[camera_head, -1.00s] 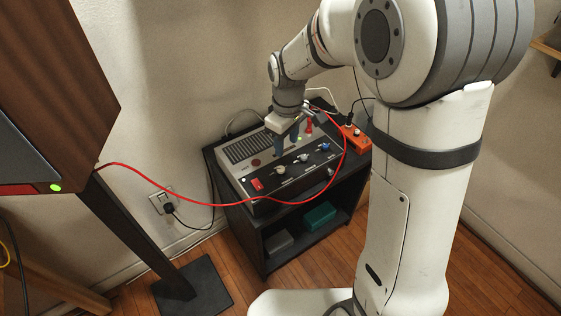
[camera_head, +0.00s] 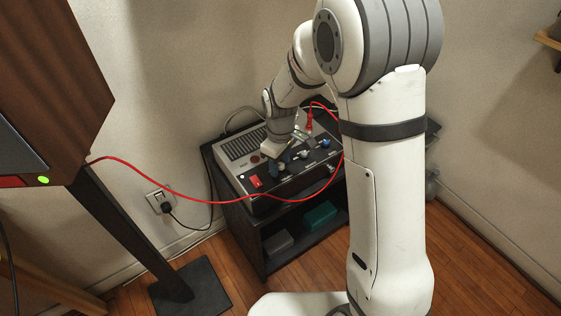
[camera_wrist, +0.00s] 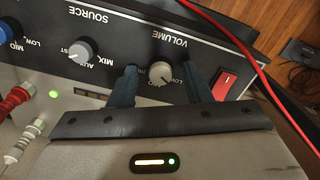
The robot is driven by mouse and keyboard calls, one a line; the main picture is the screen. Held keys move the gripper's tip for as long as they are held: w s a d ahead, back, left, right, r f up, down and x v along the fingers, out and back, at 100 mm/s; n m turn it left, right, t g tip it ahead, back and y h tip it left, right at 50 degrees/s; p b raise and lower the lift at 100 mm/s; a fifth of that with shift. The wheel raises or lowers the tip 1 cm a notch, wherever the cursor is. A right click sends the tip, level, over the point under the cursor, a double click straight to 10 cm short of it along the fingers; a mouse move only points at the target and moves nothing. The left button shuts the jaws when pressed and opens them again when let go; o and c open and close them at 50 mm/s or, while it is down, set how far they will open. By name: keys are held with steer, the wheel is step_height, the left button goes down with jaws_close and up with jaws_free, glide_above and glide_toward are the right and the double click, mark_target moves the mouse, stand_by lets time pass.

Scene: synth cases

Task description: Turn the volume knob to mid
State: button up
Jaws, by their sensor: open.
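The volume knob (camera_wrist: 161,73) is a small pale round knob on the dark front panel of a grey amplifier (camera_head: 240,148). It sits under the printed word VOLUME, with LOW and MID marks by it. My gripper (camera_wrist: 162,68) is open, with one dark blue finger on each side of the knob in the wrist view. I cannot tell whether the fingers touch it. The knob's exact pointer direction is too small to tell. In the head view my gripper (camera_head: 278,164) is at the panel, and largely hides the knob.
A red rocker switch (camera_wrist: 226,83) is close beside one finger. The source knob (camera_wrist: 80,51) is on the other side. A red cable (camera_head: 140,178) hangs across the amplifier's front. The amplifier stands on a black shelf unit (camera_head: 250,235). A speaker stand (camera_head: 130,235) is at left.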

steer(key=shift+c, duration=0.3)
jaws_close()
steer(key=m+p, duration=0.1)
steer(key=m, duration=0.4)
steer(key=shift+r+m, duration=0.1)
steer(key=shift+m, duration=0.2)
steer(key=m, duration=0.5)
steer(key=shift+m+p, duration=0.3)
steer(key=shift+m, duration=0.1)
steer(key=shift+w+m, duration=0.1)
steer(key=shift+m, duration=0.2)
steer(key=shift+o, duration=0.3)
jaws_free()
